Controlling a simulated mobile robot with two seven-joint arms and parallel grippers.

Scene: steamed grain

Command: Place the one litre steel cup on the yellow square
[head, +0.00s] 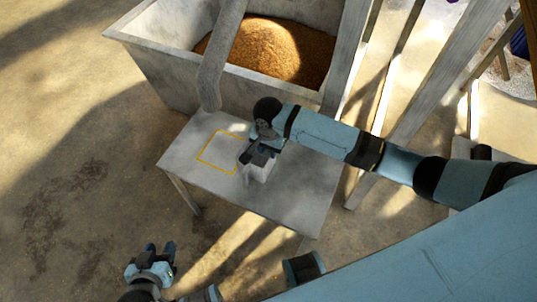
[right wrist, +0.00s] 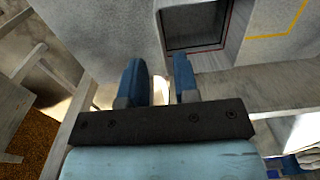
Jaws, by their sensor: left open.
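The yellow square (head: 219,152) is a thin outline on the grey table; part of its line also shows in the right wrist view (right wrist: 285,28). A pale grey, square-mouthed vessel (head: 262,172), apparently the cup, stands on the table just right of the square. In the right wrist view the vessel (right wrist: 235,28) shows a dark inside. My right gripper (head: 258,158) is over the vessel and partly hides it. Its fingers (right wrist: 160,75) are apart near the vessel's wall; contact cannot be told. My left gripper (head: 158,252) is open and empty, low at the left, away from the table.
The small grey table (head: 290,205) is otherwise bare. Behind it stands a large trough (head: 160,75) of brown grain (head: 275,45). Open floor lies left.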

